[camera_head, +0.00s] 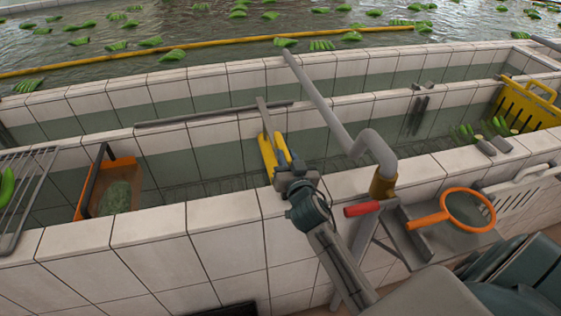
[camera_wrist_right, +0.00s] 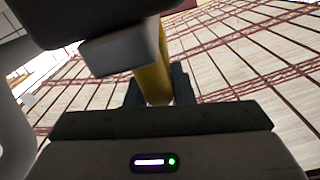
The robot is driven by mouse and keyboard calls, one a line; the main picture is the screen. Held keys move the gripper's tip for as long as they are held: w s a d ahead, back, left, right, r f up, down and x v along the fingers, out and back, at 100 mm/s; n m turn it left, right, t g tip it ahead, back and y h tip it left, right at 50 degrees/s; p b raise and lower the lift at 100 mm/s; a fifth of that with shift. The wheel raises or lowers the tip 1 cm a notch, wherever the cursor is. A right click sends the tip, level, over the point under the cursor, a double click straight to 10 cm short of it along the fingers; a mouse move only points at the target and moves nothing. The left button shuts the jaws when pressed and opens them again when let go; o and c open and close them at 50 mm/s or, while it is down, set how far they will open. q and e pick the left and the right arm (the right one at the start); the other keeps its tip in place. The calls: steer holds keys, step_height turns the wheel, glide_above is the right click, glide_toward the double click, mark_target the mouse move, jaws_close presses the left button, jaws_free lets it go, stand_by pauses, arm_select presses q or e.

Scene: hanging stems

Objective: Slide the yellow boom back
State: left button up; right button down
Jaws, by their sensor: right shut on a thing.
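A long yellow boom (camera_head: 205,44) floats across the water beyond the tiled trough, among green bunches. My right gripper (camera_head: 279,163) is over the near trough, shut on a yellow bar. The bar (camera_wrist_right: 152,80) also shows between the fingers in the wrist view (camera_wrist_right: 158,92). In the head view the yellow part (camera_head: 268,156) sits at the jaws, with a grey rod rising from it. I cannot tell whether it joins the floating boom. My left gripper is not in view.
A grey bent pipe (camera_head: 325,105) crosses the trough just right of my gripper. A red-handled tap (camera_head: 362,210) and orange-rimmed strainer (camera_head: 467,211) are near the front wall.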

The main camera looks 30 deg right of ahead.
steer(key=shift+d, duration=0.1)
steer(key=c, duration=1.5)
jaws_free()
steer(key=shift+a, duration=0.4)
steer(key=shift+o, duration=1)
steer(key=shift+w+a, duration=0.1)
steer(key=shift+a, duration=0.05)
steer(key=shift+s+f, duration=0.1)
steer(key=shift+s, duration=0.2)
arm_select(q)
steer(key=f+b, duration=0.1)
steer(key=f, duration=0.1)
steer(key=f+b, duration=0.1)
steer(key=b, duration=0.1)
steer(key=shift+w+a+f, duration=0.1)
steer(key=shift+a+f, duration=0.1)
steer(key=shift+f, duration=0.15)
arm_select(e)
steer(key=v, duration=1)
steer(key=shift+s, duration=0.15)
